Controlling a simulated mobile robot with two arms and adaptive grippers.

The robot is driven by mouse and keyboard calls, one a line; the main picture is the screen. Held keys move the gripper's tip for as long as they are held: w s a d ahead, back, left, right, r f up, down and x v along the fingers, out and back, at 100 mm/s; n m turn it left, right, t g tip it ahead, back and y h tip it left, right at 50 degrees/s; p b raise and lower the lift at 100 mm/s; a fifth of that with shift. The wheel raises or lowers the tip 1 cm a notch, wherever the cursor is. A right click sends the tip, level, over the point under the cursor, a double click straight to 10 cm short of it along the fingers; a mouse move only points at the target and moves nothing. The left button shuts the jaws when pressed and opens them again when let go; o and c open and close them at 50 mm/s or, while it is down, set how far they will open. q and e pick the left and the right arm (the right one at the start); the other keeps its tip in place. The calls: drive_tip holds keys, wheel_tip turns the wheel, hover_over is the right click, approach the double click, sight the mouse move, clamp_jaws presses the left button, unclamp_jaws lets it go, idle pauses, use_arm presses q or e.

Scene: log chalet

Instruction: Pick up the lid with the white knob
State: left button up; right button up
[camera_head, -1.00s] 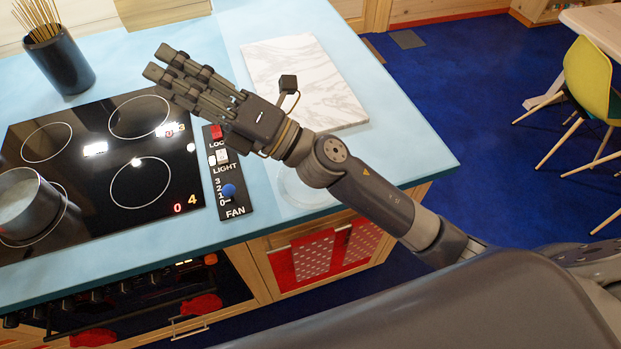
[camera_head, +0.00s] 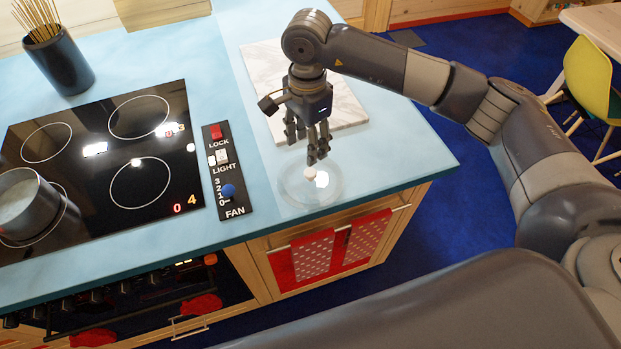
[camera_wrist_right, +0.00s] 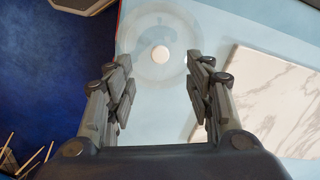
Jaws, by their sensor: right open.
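The clear round lid (camera_head: 297,194) with a white knob (camera_head: 310,174) lies on the blue counter near its front right edge. In the right wrist view the lid (camera_wrist_right: 135,38) and its white knob (camera_wrist_right: 161,54) show beyond and between the fingertips. My right gripper (camera_head: 316,158) points down just above and behind the knob, open and empty. In the wrist view its two fingers (camera_wrist_right: 162,72) stand apart with bare counter between them. My left gripper is not in view.
A white marble board (camera_head: 262,70) lies behind the lid. A fan control panel (camera_head: 226,170), a black cooktop (camera_head: 90,190) and a pot (camera_head: 30,200) are to the left. A dark utensil holder (camera_head: 64,68) stands at the back left.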

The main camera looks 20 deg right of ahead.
drive_tip(key=p, duration=0.2)
hover_over(310, 172)
wheel_tip(310, 172, down, 5)
drive_tip(key=shift+s+a+f, duration=0.1)
drive_tip(key=shift+s+a, duration=0.05)
drive_tip(key=shift+f+p, duration=0.4)
drive_tip(key=shift+p, duration=0.05)
wheel_tip(310, 172, down, 4)
drive_tip(key=shift+f+p, duration=0.1)
drive_tip(key=shift+p, duration=1.1)
drive_tip(key=shift+f, duration=0.25)
clamp_jaws()
